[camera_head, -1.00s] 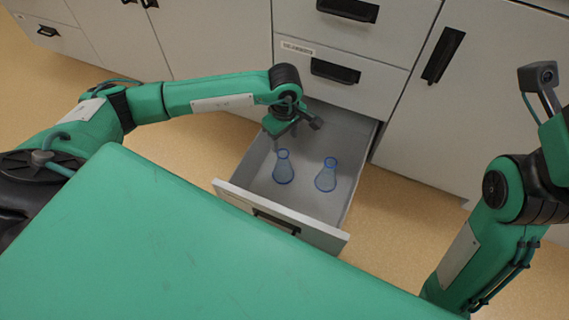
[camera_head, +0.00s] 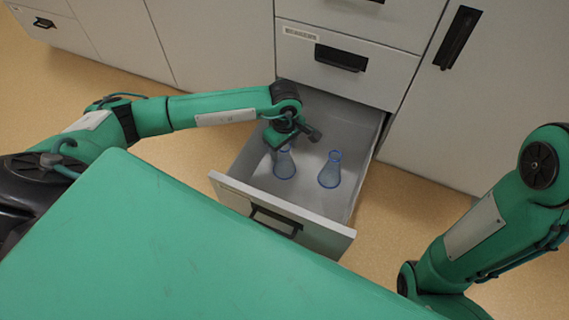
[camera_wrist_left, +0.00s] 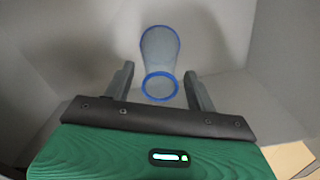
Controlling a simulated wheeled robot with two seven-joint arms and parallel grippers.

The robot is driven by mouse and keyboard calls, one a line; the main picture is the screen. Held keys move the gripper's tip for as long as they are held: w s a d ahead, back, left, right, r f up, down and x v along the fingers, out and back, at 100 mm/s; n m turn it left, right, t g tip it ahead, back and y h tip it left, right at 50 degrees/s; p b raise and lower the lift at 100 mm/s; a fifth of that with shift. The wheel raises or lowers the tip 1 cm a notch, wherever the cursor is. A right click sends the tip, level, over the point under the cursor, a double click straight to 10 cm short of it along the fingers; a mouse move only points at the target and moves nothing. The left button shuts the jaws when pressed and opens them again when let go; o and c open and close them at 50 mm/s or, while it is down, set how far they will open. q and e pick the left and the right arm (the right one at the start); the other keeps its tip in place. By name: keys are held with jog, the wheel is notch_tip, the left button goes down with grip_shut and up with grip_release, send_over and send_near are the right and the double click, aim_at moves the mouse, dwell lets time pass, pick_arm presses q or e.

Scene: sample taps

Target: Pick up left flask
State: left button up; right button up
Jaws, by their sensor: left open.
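The left flask (camera_head: 284,166) is clear blue glass and stands upright in the open drawer (camera_head: 340,214). My left gripper (camera_head: 276,146) is just above it and hides its top in the head view. In the left wrist view, the left flask (camera_wrist_left: 160,52) has its blue-rimmed mouth towards me. The fingers of the left gripper (camera_wrist_left: 160,90) are open, one on each side of the mouth, and not shut on it. A second similar flask (camera_head: 330,170) stands to the right in the drawer. My right gripper is out of view; only its arm shows at the right.
The drawer's walls surround the flasks, with its front panel (camera_head: 245,200) nearest me. Closed cabinet fronts (camera_head: 345,60) with black handles stand behind. Bare drawer floor lies around the right flask.

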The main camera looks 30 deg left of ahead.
pick_arm(q)
grip_shut()
jog(key=shift+r, duration=0.1)
